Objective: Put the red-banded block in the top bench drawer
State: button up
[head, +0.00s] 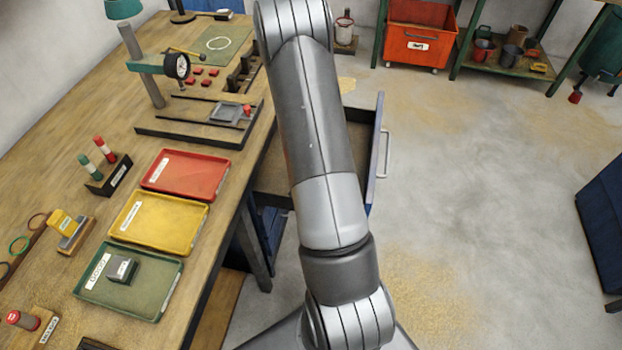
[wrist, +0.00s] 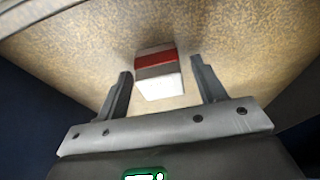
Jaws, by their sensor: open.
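The red-banded block (wrist: 156,72) is pale with a red stripe across it. In the wrist view it appears to rest on a speckled tan surface (wrist: 80,55), which looks like the drawer's floor. My gripper (wrist: 161,67) is open, with one finger on each side of the block and a visible gap at both sides. The open bench drawer (head: 378,150) shows in the head view, its blue front and handle pulled out from the bench. My arm covers part of the drawer and hides the gripper and block in that view.
The bench (head: 60,140) carries a red tray (head: 185,172), a yellow tray (head: 160,222) and a green tray (head: 150,300) with a grey block (head: 122,269). A gauge stand (head: 150,75) stands farther back. The floor right of the drawer is open.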

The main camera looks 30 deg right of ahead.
jog(key=shift+r, duration=0.1)
jog(key=s+a+r+n+t+y, duration=0.15)
jog(key=a+r, duration=0.35)
jog(key=r, duration=0.5)
jog(key=s+a+r+n, duration=0.2)
jog(key=a+r, duration=0.3)
jog(key=r, duration=0.5)
jog(key=s+a+r+n+t+y, duration=0.15)
jog(key=a+r, duration=0.35)
jog(key=r, duration=0.5)
jog(key=s+a+r+n, duration=0.2)
jog(key=s+r, duration=0.3)
jog(key=s, duration=0.2)
jog(key=s+a+r+n, duration=0.2)
jog(key=s+a+r, duration=0.1)
jog(key=s+r, duration=0.3)
jog(key=shift+s+a+h, duration=0.3)
jog(key=shift+s+a, duration=0.05)
jog(key=shift+s, duration=0.1)
